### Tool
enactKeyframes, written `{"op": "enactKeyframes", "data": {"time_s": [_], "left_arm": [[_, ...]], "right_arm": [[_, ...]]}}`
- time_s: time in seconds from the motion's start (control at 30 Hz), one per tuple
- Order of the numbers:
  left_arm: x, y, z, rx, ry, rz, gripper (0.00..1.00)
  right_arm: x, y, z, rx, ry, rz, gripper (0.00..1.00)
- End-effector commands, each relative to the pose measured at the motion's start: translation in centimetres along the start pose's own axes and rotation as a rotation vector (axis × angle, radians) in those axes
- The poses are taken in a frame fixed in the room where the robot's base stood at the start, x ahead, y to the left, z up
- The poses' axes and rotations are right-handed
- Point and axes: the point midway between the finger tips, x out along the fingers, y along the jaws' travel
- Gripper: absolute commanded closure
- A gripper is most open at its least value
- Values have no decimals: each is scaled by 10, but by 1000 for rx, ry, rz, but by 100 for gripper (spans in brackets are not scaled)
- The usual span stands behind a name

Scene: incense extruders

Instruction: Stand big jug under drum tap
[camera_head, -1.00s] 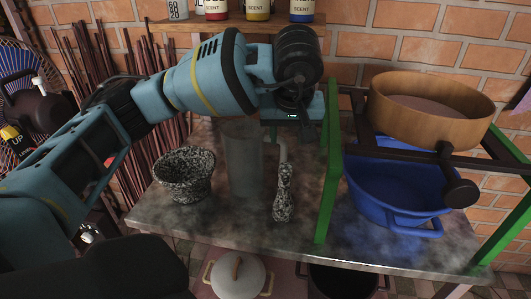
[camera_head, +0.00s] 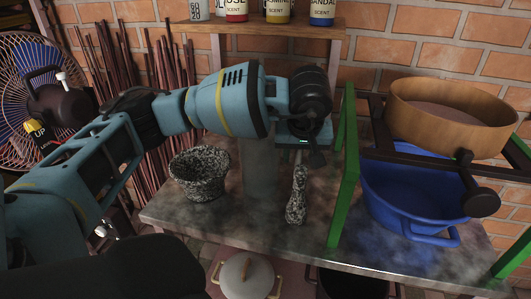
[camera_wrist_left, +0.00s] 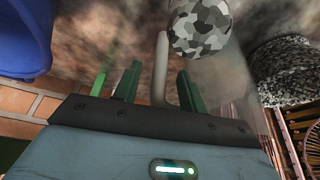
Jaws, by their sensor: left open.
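The big jug, a tall translucent grey cylinder (camera_head: 261,178), stands upright on the stone-topped table between the speckled mortar and pestle. My left gripper (camera_head: 307,148) is at the jug's right side, near its upper part. In the left wrist view the open green fingers (camera_wrist_left: 158,74) stand either side of a pale upright bar (camera_wrist_left: 161,52), which looks like the jug's handle. Contact cannot be told. The jug's clear wall (camera_wrist_left: 222,78) shows behind. A dark drum-like vessel (camera_head: 58,104) with a white knob stands at far left; its tap is not clear. My right gripper is not seen.
The speckled mortar (camera_head: 200,175) stands left of the jug. The speckled pestle (camera_head: 297,200) stands close to its right. A green frame (camera_head: 343,180) holds a wooden sieve (camera_head: 447,115) above a blue basin (camera_head: 415,195). A shelf (camera_head: 270,27) with jars is behind.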

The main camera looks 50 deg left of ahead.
Motion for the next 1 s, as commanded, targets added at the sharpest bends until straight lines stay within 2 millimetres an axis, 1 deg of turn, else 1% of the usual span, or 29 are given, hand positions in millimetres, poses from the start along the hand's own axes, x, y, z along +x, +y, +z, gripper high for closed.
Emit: {"op": "enactKeyframes", "data": {"time_s": [0.1, 0.33, 0.6, 0.67, 1.0], "left_arm": [[8, 0, 0, 0, 0, -1, 59], [8, 0, 0, 0, 1, 0, 59], [8, 0, 0, 0, 1, 0, 94], [8, 0, 0, 0, 1, 0, 100], [6, 0, -1, 0, 2, 1, 100]], "right_arm": [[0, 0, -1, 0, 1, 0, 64], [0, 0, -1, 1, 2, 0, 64], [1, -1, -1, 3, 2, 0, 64], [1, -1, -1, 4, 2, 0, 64], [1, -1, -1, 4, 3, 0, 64]]}}
